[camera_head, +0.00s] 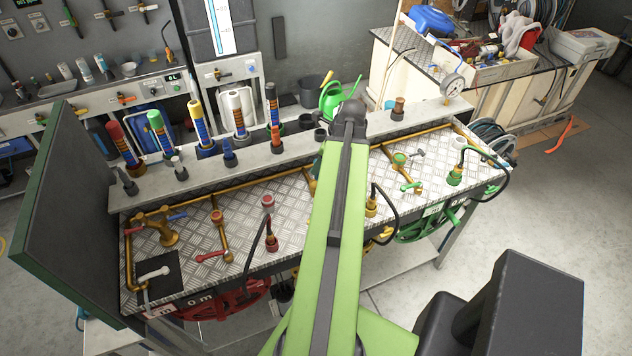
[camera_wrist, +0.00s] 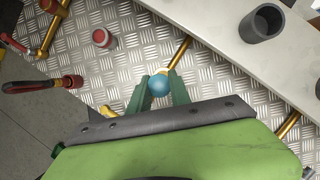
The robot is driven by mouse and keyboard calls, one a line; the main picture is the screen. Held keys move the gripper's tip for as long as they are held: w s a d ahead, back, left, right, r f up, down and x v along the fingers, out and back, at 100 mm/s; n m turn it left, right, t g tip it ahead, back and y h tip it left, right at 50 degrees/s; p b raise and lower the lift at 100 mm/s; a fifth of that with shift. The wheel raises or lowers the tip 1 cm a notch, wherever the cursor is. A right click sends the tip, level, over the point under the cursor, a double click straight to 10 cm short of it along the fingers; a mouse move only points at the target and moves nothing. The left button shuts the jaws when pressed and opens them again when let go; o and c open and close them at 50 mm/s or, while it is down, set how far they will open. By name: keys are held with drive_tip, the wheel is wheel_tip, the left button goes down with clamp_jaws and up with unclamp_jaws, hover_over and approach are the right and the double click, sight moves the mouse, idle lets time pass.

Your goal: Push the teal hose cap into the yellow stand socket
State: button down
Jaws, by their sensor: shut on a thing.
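In the wrist view the teal cap (camera_wrist: 159,86) shows as a round blue-teal top between the two green fingers of my gripper (camera_wrist: 159,91). The gripper is shut on it, above the patterned metal bench top. I see no clear yellow stand socket; the area directly under the cap is hidden. A yellow piece (camera_wrist: 108,111) shows just left of the fingers, partly covered by my gripper. In the head view a yellow hose fitting (camera_head: 371,207) stands right of my arm, which hides my gripper and the cap there.
A red-ringed socket (camera_wrist: 101,38) and a red hose end (camera_wrist: 70,82) are left of my gripper. A grey raised shelf (camera_wrist: 215,45) with a dark cup (camera_wrist: 262,23) is at upper right. Brass pipes run across the bench, and a green hose fitting (camera_head: 455,177) stands at its right end.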

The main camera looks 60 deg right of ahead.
drive_tip(key=shift+w+a+f, duration=0.1)
drive_tip(key=shift+w+f, duration=0.2)
drive_tip(key=shift+w, duration=0.25)
wheel_tip(320, 180, down, 4)
drive_tip(key=b, duration=0.4)
drive_tip(key=shift+f, duration=0.1)
drive_tip(key=shift+r, duration=0.2)
drive_tip(key=shift+f, duration=0.15)
drive_tip(key=c, duration=1.6)
unclamp_jaws()
drive_tip(key=shift+f, duration=0.1)
drive_tip(key=shift+c, duration=0.2)
drive_tip(key=o, duration=0.5)
drive_tip(key=shift+c, duration=0.2)
drive_tip(key=shift+r, duration=0.2)
